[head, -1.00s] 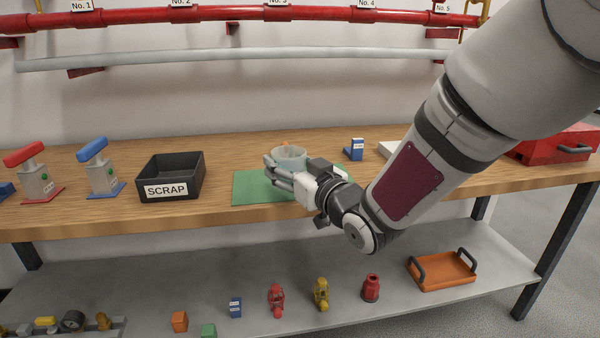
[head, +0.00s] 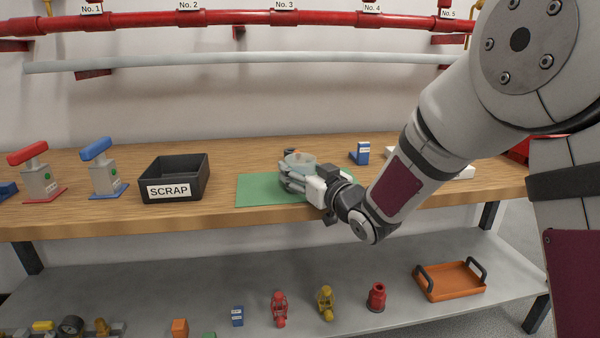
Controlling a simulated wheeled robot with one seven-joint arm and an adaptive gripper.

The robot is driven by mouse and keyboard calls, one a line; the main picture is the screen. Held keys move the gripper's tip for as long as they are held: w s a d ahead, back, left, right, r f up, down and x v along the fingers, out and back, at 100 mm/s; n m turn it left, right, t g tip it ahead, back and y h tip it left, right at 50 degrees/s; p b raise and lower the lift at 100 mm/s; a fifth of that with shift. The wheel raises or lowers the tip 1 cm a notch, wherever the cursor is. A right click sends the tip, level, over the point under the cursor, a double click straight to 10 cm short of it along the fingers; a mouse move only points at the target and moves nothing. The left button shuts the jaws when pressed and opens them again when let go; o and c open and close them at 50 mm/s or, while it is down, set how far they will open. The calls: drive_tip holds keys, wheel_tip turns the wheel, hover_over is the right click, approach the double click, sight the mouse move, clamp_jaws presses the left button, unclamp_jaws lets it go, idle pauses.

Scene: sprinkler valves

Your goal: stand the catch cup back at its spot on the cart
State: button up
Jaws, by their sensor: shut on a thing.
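Gripper and cup are over the right part of the green mat (head: 258,188) on the wooden bench. The fingers hide the cup's lower part, so I cannot tell whether it touches the mat. The cart does not show in a form I can make out.
A black SCRAP bin (head: 175,180) stands left of the mat. Red (head: 38,172) and blue (head: 103,168) handled devices stand farther left. A small blue block (head: 360,153) is behind my wrist. The lower shelf holds an orange tray (head: 450,281), valves and blocks.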

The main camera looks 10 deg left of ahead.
drive_tip(key=shift+f, duration=0.1)
drive_tip(key=o, duration=1.3)
drive_tip(key=shift+r, duration=0.2)
drive_tip(key=p+v, duration=0.1)
drive_tip(key=v, duration=1.1)
drive_tip(key=shift+p, duration=0.4)
